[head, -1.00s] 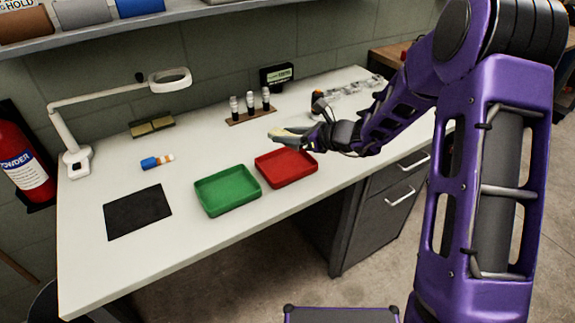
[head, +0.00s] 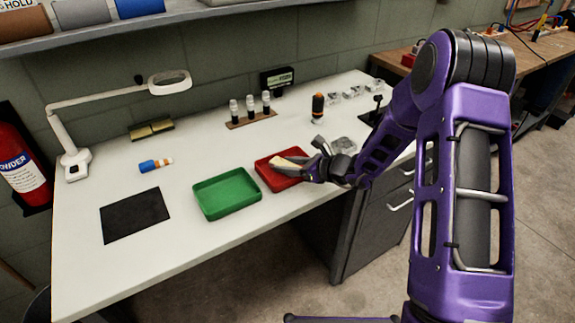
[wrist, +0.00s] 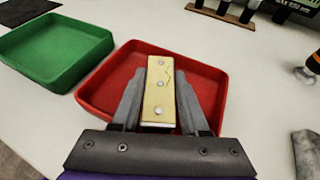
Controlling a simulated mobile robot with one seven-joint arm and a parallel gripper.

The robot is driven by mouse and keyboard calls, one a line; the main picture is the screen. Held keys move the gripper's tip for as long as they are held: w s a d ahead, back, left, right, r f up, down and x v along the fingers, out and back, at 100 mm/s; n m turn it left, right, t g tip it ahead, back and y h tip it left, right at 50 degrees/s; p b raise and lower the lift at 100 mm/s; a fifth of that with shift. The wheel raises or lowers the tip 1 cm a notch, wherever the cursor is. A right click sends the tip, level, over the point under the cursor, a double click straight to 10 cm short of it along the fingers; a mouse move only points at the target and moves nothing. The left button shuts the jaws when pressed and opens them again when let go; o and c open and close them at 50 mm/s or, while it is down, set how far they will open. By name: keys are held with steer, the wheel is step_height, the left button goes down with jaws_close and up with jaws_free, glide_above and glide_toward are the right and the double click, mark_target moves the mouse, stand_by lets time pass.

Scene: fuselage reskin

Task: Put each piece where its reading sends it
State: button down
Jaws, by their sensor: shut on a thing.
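My gripper (head: 312,161) is shut on a pale yellow flat piece (wrist: 159,88) with several rivet heads and a thin dark crack-like line near its far end. The wrist view shows the piece between the two fingers, over the red tray (wrist: 102,89). I cannot tell whether it touches the tray floor. The red tray (head: 264,176) looks otherwise empty in both views. The green tray (head: 227,193) is to its left and empty; it also shows in the wrist view (wrist: 60,60).
A black mat (head: 134,215) lies at the left, with a blue and orange item (head: 155,165) behind it. A lamp (head: 75,162), a rack of small bottles (head: 250,117), a display (head: 278,80) and clear pieces (head: 352,91) stand along the back. A grey crumpled item (head: 343,145) lies right of my gripper.

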steer(key=shift+c, duration=2.1)
jaws_free()
steer(key=shift+r+p, duration=0.2)
steer(key=shift+p, duration=0.15)
steer(key=p+v, duration=0.1)
steer(key=v, duration=1.1)
steer(key=shift+f, duration=0.15)
